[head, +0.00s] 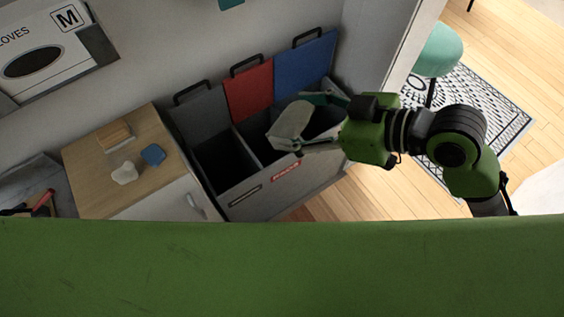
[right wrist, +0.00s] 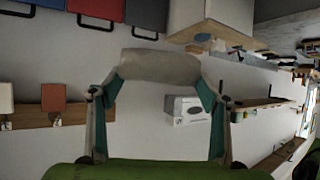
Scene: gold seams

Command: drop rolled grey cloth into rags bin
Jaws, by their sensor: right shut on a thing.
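The rolled grey cloth (head: 289,122) is a pale, thick roll held across the fingertips of my right gripper (head: 303,124). In the right wrist view the cloth (right wrist: 160,66) spans the gap between the two teal-lined fingers. In the head view it overlaps the middle and right openings of a three-part grey bin (head: 265,192) with grey, red (head: 249,89) and blue (head: 306,64) raised lids. The cloth's height above the rim is unclear. My left gripper is out of view.
A wooden-topped cabinet (head: 85,160) beside the bin bears a wooden block (head: 114,135), a blue item (head: 153,155) and a pale lump (head: 125,173). A glove box (head: 45,52) is at upper left. A patterned rug (head: 490,100) and a teal stool (head: 440,50) lie beyond my right arm.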

